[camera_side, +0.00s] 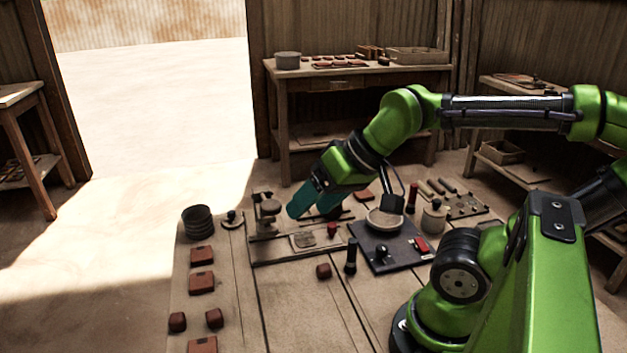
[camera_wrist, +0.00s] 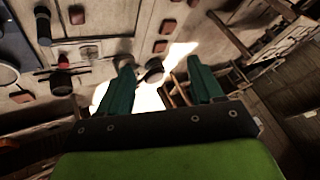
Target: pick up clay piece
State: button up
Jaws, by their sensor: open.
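Several small reddish-brown clay pieces lie on the workbench. One clay piece (camera_side: 323,271) sits near the middle of the bench. Two more lie at the front left, one of them here (camera_side: 214,318). A small red-brown lump (camera_side: 332,230) is beside the press plate (camera_side: 303,240). My gripper (camera_side: 303,205) is open, with teal fingers, raised above the back of the bench and tilted down to the left. In the wrist view the two fingers (camera_wrist: 158,75) are spread apart with nothing between them. A red-brown piece (camera_wrist: 77,14) shows at upper left there. No piece touches the fingers.
Flat reddish tiles (camera_side: 202,256) line the left side of the bench. A dark round pot (camera_side: 198,222) stands at the back left. A dark panel (camera_side: 395,252) with a round dish, a black knob and a red switch lies at right. An upright black cylinder (camera_side: 350,256) stands beside it.

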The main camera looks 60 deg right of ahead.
jog(key=m+g+h, duration=0.2)
jog(key=m+g, duration=0.2)
jog(key=g, duration=0.3)
send_near(324, 269)
jog(key=shift+f, duration=4)
jog(key=shift+w, duration=0.1)
jog(key=c, duration=1.1)
